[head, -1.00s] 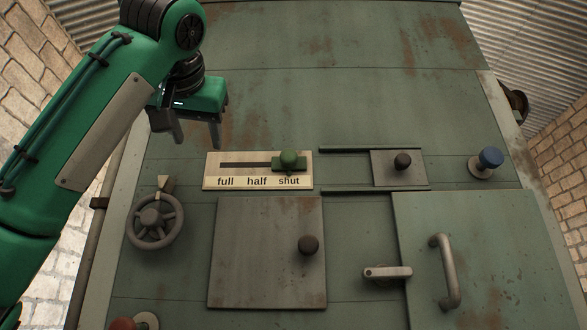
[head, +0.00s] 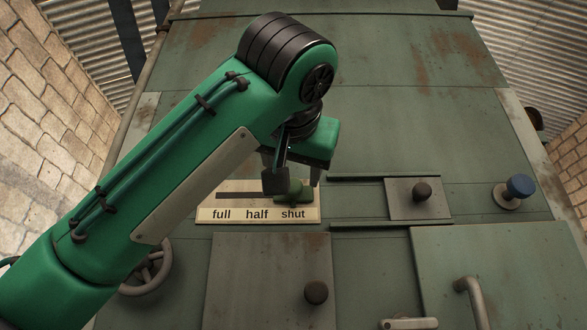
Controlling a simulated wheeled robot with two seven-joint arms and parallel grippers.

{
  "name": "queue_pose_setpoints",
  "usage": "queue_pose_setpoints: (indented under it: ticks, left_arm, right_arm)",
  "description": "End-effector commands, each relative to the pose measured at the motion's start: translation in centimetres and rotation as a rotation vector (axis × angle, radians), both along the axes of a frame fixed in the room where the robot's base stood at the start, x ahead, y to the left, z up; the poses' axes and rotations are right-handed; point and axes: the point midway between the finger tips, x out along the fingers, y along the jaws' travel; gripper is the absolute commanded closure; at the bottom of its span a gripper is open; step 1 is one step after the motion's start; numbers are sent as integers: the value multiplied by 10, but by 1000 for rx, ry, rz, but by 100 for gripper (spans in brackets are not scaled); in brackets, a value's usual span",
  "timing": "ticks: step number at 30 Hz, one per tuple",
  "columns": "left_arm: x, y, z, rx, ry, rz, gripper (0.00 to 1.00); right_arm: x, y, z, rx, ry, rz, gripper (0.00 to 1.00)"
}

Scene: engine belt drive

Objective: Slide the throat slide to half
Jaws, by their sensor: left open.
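The throat slide's plate (head: 208,203) is on the green panel, marked full, half and shut from left to right, with a dark slot above the words. Its green slider knob (head: 293,192) is at the right end of the slot, above "shut". My left gripper (head: 295,180) is over the right part of the plate, close to the knob. Its jaws are open, one finger left of the knob and one to its right. The gripper and wrist hide the top of the knob, and I cannot tell whether the fingers touch it. My right gripper is not in view.
Right of the plate is a sliding plate with a black knob (head: 422,192), then a blue knob (head: 519,186). Below are a hatch (head: 265,280) with a dark knob, a lever (head: 410,323) and a door handle (head: 468,300). A handwheel (head: 150,272) is partly behind my left arm.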

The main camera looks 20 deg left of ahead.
Motion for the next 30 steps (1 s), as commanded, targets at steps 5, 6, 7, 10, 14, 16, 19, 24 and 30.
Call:
queue_pose_setpoints:
  ticks: [5,6,7,10,14,16,19,24,30]
  left_arm:
    - [27,8,4,0,1,1,49]
    - [31,10,3,-1,1,0,49]
    - [34,10,3,-1,1,0,49]
    - [40,12,2,1,0,0,49]
    - [44,12,0,0,-1,-1,49]
    - [44,13,0,0,-1,-1,49]
    - [44,13,0,0,-1,-1,49]
    - [44,13,0,0,-1,-1,68]
    - [44,13,0,0,-1,-1,100]
  right_arm:
    - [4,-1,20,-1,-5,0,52]
    - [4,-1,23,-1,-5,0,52]
    - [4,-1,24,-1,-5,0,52]
    - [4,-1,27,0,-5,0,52]
    - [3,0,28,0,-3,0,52]
    - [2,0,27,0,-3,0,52]
    - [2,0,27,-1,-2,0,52]
    - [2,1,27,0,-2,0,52]
    - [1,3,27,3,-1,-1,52]
